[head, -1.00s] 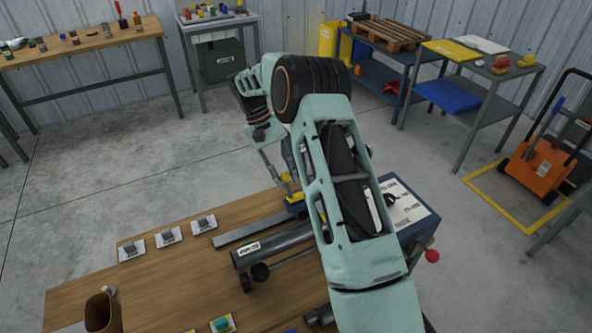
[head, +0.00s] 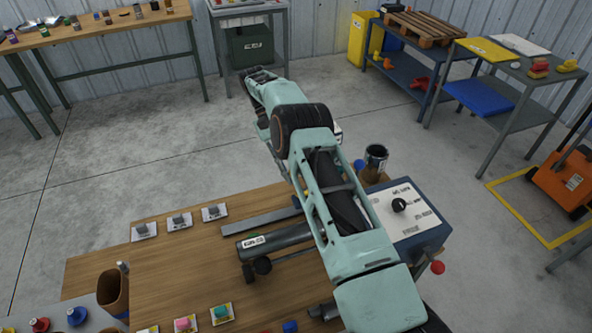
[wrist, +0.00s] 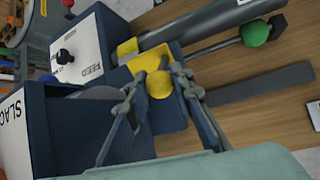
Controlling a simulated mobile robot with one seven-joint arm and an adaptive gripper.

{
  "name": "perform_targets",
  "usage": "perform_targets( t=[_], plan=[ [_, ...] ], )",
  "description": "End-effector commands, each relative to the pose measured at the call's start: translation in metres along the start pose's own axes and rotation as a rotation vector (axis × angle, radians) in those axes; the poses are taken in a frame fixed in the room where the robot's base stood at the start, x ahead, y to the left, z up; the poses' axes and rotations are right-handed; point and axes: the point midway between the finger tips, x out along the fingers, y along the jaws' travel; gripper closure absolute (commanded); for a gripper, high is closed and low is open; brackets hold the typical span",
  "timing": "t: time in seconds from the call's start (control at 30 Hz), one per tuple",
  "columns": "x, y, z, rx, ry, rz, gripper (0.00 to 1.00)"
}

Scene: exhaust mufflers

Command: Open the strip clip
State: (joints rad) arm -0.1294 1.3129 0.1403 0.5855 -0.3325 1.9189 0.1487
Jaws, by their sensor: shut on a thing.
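In the wrist view a yellow clip (wrist: 148,62) with a rounded yellow knob (wrist: 160,85) sits at the edge of a dark blue machine block. My gripper (wrist: 158,74) has one finger on each side of the knob and is shut on it. A flat grey strip (wrist: 262,84) lies on the wooden bench to the right of the clip. The strip also shows in the head view (head: 262,221). In the head view my arm hides the gripper and the clip.
A dark tube (wrist: 205,25) lies beside the strip, with a green-knobbed rod (wrist: 254,33) near it. A blue machine with a white panel (head: 408,218) stands at the bench's right end, with a dark can (head: 375,160) behind it. A brown cup (head: 112,290) stands at the bench's left.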

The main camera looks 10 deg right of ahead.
Motion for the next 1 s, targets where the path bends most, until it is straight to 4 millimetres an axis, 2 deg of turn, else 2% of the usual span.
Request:
perform_targets(
  t=[0.83,0.87,1.0],
  plan=[
    [-0.0015,-0.0021,-0.0010,-0.006,-0.029,0.007,1.00],
    [-0.0015,-0.0021,-0.0010,-0.006,-0.029,0.007,0.78],
    [-0.0010,-0.0022,-0.0010,-0.006,-0.031,0.007,0.62]
  ],
)
